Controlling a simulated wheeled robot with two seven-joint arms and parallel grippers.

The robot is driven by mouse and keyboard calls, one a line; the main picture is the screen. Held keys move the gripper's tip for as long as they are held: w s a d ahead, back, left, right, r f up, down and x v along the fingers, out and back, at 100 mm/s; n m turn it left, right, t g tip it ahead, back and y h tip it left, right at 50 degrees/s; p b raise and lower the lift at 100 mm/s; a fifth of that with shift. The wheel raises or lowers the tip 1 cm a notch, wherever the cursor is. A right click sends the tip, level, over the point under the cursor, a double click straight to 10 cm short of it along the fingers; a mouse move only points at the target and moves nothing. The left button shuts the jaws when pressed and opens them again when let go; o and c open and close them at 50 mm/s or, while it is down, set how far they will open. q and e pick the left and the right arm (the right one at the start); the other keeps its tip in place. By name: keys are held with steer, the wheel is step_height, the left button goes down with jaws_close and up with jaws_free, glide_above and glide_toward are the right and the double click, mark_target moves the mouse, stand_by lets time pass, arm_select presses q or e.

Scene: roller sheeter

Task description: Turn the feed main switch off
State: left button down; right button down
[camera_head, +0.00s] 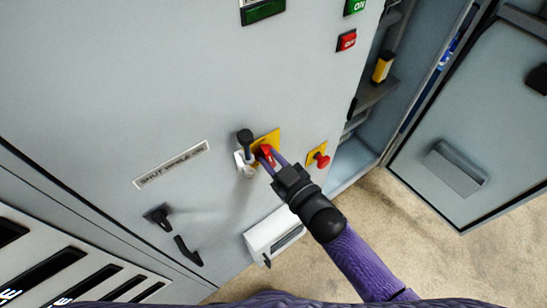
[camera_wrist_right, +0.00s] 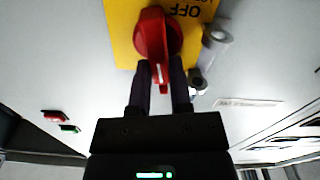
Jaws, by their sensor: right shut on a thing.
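The feed main switch is a red rotary knob (camera_head: 266,150) on a yellow plate (camera_head: 270,139) on the grey cabinet front. In the right wrist view the red knob (camera_wrist_right: 157,36) is close up, and the yellow plate (camera_wrist_right: 122,25) shows an upside-down "OFF" label. My right gripper (camera_head: 269,158) reaches up to the switch from the lower right. In the right wrist view its two dark fingers (camera_wrist_right: 164,80) are shut on the knob's handle, whose red tip shows between them. The fingers partly hide the knob in the head view. My left gripper is not in view.
A black knob (camera_head: 245,137) and a pale fitting stand just left of the switch. A red emergency button (camera_head: 321,160) is to its right. A white box (camera_head: 275,235) and black handles (camera_head: 187,251) are below. A cabinet door (camera_head: 455,120) stands open at right.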

steer(key=shift+s+a+f+n+b, duration=0.2)
steer(key=shift+n+b, duration=0.35)
steer(key=shift+n, duration=2)
steer(key=shift+s+a+f+n+b, duration=0.15)
steer(key=shift+f+n+b, duration=0.3)
steer(key=shift+n, duration=2.05)
steer(key=shift+s+a+f+n+b, duration=0.15)
steer(key=shift+n+b, duration=0.5)
steer(key=shift+n, duration=1.9)
steer(key=shift+w, duration=0.1)
steer(key=c, duration=0.5)
jaws_free()
steer(key=shift+c, duration=0.2)
